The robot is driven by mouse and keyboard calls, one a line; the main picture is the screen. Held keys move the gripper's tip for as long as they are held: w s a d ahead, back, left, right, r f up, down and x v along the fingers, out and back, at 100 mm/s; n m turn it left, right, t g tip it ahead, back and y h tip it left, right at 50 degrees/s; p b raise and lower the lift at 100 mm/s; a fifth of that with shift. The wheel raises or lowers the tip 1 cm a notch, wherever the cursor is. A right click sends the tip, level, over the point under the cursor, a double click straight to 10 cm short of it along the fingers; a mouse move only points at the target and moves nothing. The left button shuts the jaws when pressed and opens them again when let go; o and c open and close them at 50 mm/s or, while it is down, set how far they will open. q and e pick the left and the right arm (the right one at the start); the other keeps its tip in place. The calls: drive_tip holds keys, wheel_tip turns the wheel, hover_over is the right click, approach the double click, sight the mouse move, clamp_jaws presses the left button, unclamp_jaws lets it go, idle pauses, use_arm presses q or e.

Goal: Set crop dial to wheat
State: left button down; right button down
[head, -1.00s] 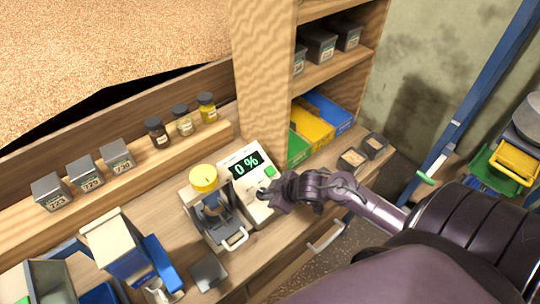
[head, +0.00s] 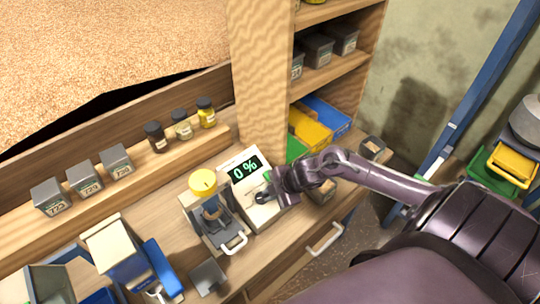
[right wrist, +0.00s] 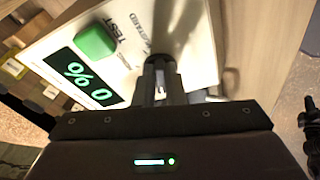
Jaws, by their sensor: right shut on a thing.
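The white moisture meter (head: 243,172) stands on the wooden bench, its display (head: 245,168) reading 0 %. In the right wrist view the meter face (right wrist: 150,25) shows close up, with a green TEST button (right wrist: 95,40) and printing partly in shadow. My right gripper (head: 266,196) is at the lower part of the meter face. In the right wrist view its fingers (right wrist: 160,75) are shut on the dark crop dial (right wrist: 158,60). The dial is mostly hidden by the fingers, so its setting cannot be read. My left gripper is not in view.
A yellow-topped device (head: 205,185) with a pale handle stands just left of the meter. Jars (head: 181,124) and grey tins (head: 85,177) line the ledge behind. Coloured bins (head: 310,128) stand on the shelf at right.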

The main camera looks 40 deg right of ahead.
drive_tip(key=shift+n, duration=0.3)
drive_tip(key=c, duration=1.5)
unclamp_jaws()
drive_tip(key=v, duration=0.7)
drive_tip(key=shift+s+r, duration=0.2)
drive_tip(key=shift+r, duration=0.15)
drive_tip(key=shift+d, duration=0.1)
